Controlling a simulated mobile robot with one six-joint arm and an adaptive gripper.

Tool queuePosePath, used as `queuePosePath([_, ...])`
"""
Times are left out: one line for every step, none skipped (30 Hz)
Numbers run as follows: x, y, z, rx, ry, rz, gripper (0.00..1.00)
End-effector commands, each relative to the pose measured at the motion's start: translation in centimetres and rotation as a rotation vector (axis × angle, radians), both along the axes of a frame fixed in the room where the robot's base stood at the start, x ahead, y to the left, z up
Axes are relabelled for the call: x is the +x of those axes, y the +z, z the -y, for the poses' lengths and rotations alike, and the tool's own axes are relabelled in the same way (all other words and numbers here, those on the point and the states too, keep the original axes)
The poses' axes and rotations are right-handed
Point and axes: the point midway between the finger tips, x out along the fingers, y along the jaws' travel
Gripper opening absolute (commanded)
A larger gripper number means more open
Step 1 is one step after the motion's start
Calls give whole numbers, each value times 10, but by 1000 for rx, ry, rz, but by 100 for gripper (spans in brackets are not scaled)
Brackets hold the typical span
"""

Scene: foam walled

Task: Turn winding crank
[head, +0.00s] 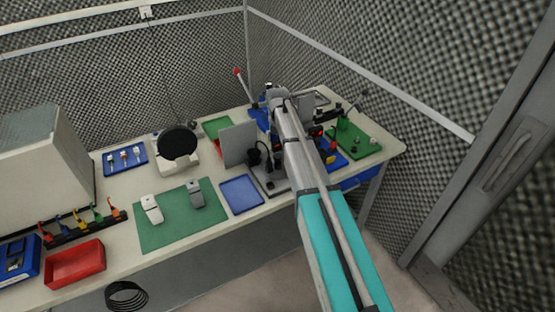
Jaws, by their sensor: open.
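My arm reaches from the lower right over the back right of the workbench. Its far end is a grey wrist joint above the bench, and my gripper is hidden behind the arm. I cannot clearly pick out the winding crank. A grey base plate with dark upright parts (256,157) stands just left of my arm and is partly covered by it. A thin lever with a red knob (238,72) rises from a blue base (257,116) behind it. I cannot tell whether either belongs to the crank, or whether my gripper touches anything.
The workbench (112,230) holds a green mat (158,227), a blue tray (241,194), a red bin (75,264), an upright grey panel (239,144) and a green board (354,141). Foam walls close off the back and right. Open floor lies before the bench.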

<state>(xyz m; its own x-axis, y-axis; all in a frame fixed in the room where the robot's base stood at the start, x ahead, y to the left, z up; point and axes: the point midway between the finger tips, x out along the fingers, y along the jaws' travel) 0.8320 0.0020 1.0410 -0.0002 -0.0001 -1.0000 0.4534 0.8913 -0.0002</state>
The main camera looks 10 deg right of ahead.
Motion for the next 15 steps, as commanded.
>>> queuePosePath([0,-8,0,0,0,0,90])
queuePosePath([0,-11,0,0,0,0,90])
queuePosePath([0,-14,0,0,0,0,90])
queuePosePath([0,-16,0,0,0,0,90])
queuePosePath([0,-18,0,0,0,0,90])
queuePosePath([0,-21,0,0,0,0,90])
queuePosePath([0,-24,0,0,0,0,90])
queuePosePath([0,-26,0,0,0,0,90])
queuePosePath([0,-29,0,0,0,0,90])
queuePosePath([0,-31,0,0,0,0,90])
queuePosePath([0,-34,0,0,0,0,90])
queuePosePath([0,-37,0,0,0,0,90])
queuePosePath([0,-39,0,0,0,0,90])
queuePosePath([0,-41,0,0,0,0,90])
queuePosePath([0,-44,0,0,0,0,90])
